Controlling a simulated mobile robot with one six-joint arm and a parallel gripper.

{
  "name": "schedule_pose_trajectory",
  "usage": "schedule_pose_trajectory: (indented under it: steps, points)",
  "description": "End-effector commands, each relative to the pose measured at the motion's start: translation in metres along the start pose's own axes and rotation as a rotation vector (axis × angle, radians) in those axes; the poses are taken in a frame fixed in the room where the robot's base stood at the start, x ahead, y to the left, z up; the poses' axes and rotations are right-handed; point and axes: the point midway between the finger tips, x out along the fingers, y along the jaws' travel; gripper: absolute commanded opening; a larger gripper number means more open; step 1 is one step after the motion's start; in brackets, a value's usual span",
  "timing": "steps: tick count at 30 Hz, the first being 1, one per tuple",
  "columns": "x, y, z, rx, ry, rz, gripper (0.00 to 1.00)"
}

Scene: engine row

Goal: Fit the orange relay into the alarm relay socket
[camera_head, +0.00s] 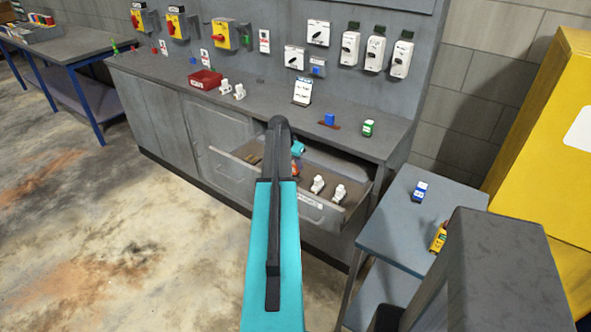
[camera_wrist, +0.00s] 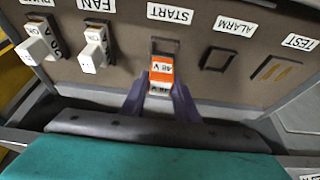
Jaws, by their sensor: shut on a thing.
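The orange relay (camera_wrist: 161,70) with a white "48 V" label is between the two fingers of my gripper (camera_wrist: 159,92), which is shut on it. It is in front of the START socket (camera_wrist: 164,46) and covers part of it; I cannot tell whether it is seated there or just above. The ALARM socket (camera_wrist: 217,60) is a dark, empty square recess to its right, under the ALARM label. In the head view a bit of the orange relay (camera_head: 297,172) shows beside my arm, over the open drawer.
White relays stand in the FAN socket (camera_wrist: 95,50) and the one left of it (camera_wrist: 41,40). The TEST position (camera_wrist: 272,69) at right shows tan slots. The open drawer (camera_head: 310,201) juts from the bench. A side table (camera_head: 395,228) holds blue and yellow items.

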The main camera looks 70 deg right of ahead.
Motion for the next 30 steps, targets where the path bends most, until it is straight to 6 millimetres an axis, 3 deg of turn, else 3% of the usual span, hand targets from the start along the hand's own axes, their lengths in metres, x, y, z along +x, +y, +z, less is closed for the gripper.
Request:
schedule_pose_trajectory:
  steps: [15,30]
  points:
    - [-0.056,-0.001,-0.024,0.0,0.001,-0.001,0.05]
    - [-0.063,0.0,-0.026,-0.001,0.0,0.0,0.05]
